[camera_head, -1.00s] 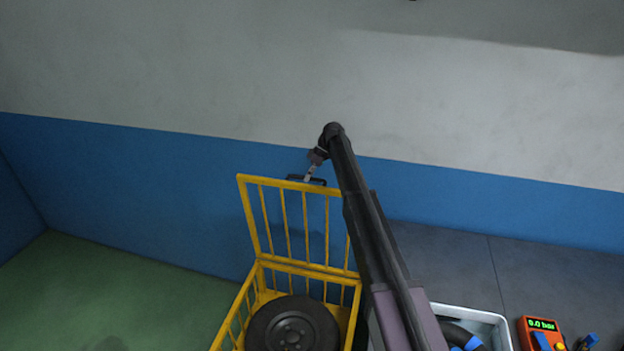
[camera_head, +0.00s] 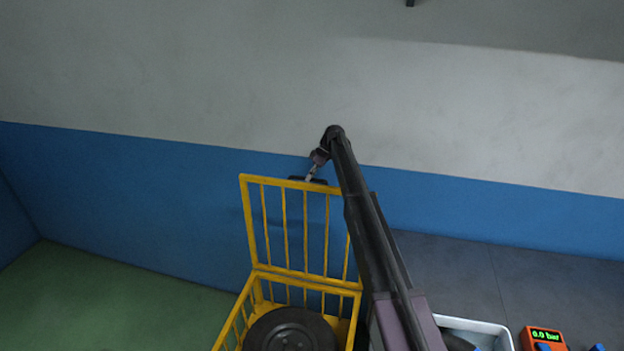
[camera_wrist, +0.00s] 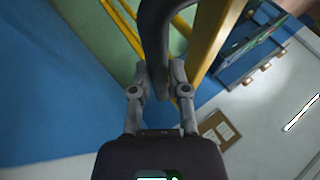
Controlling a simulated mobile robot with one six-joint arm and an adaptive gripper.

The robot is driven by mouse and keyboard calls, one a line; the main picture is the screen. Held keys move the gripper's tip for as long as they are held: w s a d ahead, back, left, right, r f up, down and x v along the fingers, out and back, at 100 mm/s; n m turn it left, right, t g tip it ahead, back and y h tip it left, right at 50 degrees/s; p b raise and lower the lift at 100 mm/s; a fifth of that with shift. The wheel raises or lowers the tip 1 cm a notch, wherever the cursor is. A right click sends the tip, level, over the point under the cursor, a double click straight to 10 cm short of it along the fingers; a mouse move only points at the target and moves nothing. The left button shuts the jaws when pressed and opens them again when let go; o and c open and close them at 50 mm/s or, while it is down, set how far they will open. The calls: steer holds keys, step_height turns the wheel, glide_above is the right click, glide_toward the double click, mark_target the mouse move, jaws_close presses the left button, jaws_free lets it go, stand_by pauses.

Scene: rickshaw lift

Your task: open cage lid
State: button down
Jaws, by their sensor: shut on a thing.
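The yellow barred cage lid (camera_head: 304,228) stands raised, close to upright, at the back of the yellow cage (camera_head: 255,301). A dark handle (camera_head: 297,179) sits on the lid's top edge. My gripper (camera_head: 309,177) is at that handle, at the top of the lid. In the wrist view my gripper (camera_wrist: 158,80) has its two fingers on either side of the dark curved handle (camera_wrist: 156,35), shut on it. Yellow bars (camera_wrist: 124,27) show behind it. A dark round wheel (camera_head: 291,331) lies inside the cage.
A blue and grey wall (camera_head: 130,190) stands close behind the lid. Right of my arm, a grey surface holds a white bin (camera_head: 487,326) and an orange gauge (camera_head: 542,338) with a green display. Green floor (camera_head: 90,295) lies clear at the left.

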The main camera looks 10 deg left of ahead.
steer(key=shift+a, duration=0.2)
steer(key=c, duration=0.9)
jaws_free()
steer(key=o, duration=0.3)
steer(key=shift+w+a+f, duration=0.1)
steer(key=shift+f, duration=0.05)
